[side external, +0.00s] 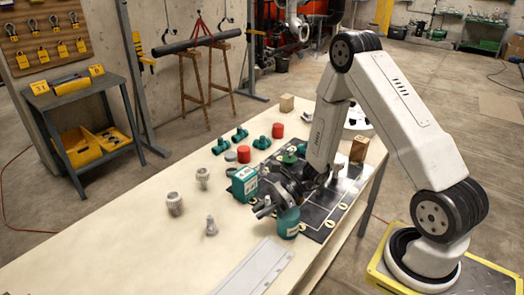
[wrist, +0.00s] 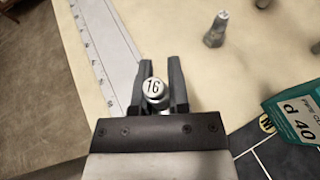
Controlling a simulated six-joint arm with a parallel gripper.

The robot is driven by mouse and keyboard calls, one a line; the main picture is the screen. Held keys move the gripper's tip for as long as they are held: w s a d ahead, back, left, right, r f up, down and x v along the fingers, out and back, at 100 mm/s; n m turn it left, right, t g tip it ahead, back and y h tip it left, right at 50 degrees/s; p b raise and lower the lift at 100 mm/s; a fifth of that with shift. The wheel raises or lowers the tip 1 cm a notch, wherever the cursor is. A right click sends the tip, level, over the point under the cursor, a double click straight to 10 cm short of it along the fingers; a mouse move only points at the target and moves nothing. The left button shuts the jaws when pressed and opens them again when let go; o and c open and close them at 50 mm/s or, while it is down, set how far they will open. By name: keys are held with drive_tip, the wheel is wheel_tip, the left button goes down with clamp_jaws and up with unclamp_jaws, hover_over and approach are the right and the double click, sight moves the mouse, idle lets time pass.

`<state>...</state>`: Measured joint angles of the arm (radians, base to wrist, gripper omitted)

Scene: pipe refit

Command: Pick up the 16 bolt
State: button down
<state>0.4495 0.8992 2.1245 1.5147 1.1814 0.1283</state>
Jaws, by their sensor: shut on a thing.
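The 16 bolt shows in the wrist view as a round pale head (wrist: 153,87) marked "16", between the two fingers of my gripper (wrist: 157,80). The fingers are shut on it. Its lower part is hidden by the gripper body. In the side view my gripper (side external: 262,207) is low over the near part of the table, beside the teal box; the bolt in it is too small and covered to make out there. Another grey bolt (side external: 211,226) stands upright on the table to the left of my gripper; it also shows in the wrist view (wrist: 216,30).
Two grey fittings (side external: 175,204) (side external: 203,178) stand farther left. A teal part (side external: 288,222) is close right. A pale ruler strip (side external: 252,270) lies on the table (side external: 130,245).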

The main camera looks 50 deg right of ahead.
drive_tip(key=s+r, duration=0.2)
drive_tip(key=s, duration=0.3)
drive_tip(key=shift+s+r, duration=0.25)
idle(0.4)
